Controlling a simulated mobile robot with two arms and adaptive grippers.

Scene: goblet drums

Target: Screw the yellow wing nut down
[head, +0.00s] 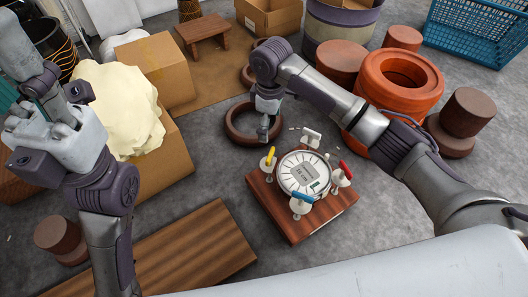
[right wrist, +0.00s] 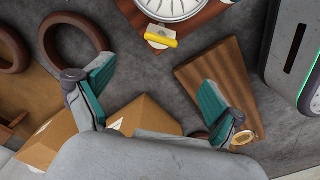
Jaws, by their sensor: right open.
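The yellow wing nut (head: 268,161) sits on a light post at the left side of a white round drum head (head: 304,173), which is on a square wooden board (head: 292,226). The nut (right wrist: 161,40) also shows near the top of the right wrist view. My right gripper (head: 266,132) is just behind and above the nut in the head view, apart from it. Its teal fingers (right wrist: 157,88) are spread with nothing between them. My left arm is at the left, away from the drum; its gripper's fingers are not clear.
Red (head: 345,170), blue (head: 303,198) and white (head: 311,138) wing nuts stand around the drum head. A dark ring (head: 236,137) lies close behind the board. A wooden plank (head: 185,250) lies front left, cardboard boxes (head: 160,72) at left, and an orange ring stack (head: 372,90) at right.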

